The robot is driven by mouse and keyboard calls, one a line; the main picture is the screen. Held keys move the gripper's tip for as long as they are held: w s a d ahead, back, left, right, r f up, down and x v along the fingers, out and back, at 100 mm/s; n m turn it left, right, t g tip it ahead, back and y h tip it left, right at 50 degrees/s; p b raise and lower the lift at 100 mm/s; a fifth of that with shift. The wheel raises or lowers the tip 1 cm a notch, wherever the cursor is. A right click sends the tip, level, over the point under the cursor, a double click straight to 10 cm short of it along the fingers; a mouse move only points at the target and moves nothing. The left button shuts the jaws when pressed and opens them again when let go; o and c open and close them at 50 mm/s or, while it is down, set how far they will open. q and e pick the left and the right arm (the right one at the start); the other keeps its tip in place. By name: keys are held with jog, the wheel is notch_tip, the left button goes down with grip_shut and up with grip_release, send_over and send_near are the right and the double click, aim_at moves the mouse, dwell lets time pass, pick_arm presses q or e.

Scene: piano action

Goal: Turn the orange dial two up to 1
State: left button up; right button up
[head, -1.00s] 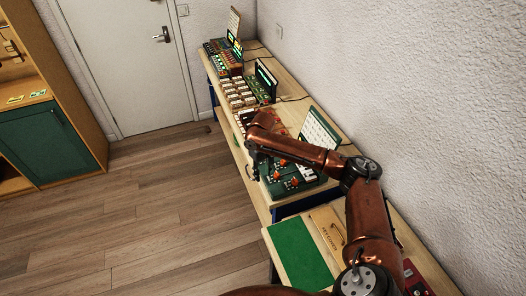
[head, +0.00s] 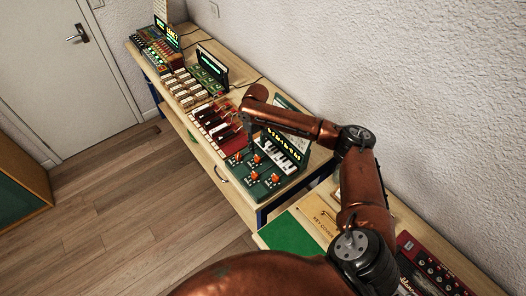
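A dark green keyboard unit (head: 262,190) stands on the wooden bench, with several orange dials on its front panel. Two dials sit in the front row, a left front dial (head: 252,177) and a right front dial (head: 275,179). Behind them are a left rear dial (head: 238,156) and a right rear dial (head: 257,159). I cannot read their numbers or pointer settings. My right gripper (head: 250,137) hangs downward just above and behind the rear dials. Its fingers are small and dark, so I cannot tell whether they are open or touch a dial. My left gripper is out of view.
A red-and-white keyboard (head: 216,122), a block of pale keys (head: 183,88) and a green lit-display unit (head: 212,66) stand farther along the bench. A green mat (head: 289,236) and a red box (head: 428,272) lie nearer. The wall bounds the right; floor is clear left.

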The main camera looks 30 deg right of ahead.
aim_at(258, 157)
notch_tip(258, 157, down, 6)
jog(key=shift+s+a, duration=0.1)
jog(key=shift+a, duration=0.05)
jog(key=shift+f, duration=0.55)
jog(key=shift+c, duration=0.5)
grip_shut()
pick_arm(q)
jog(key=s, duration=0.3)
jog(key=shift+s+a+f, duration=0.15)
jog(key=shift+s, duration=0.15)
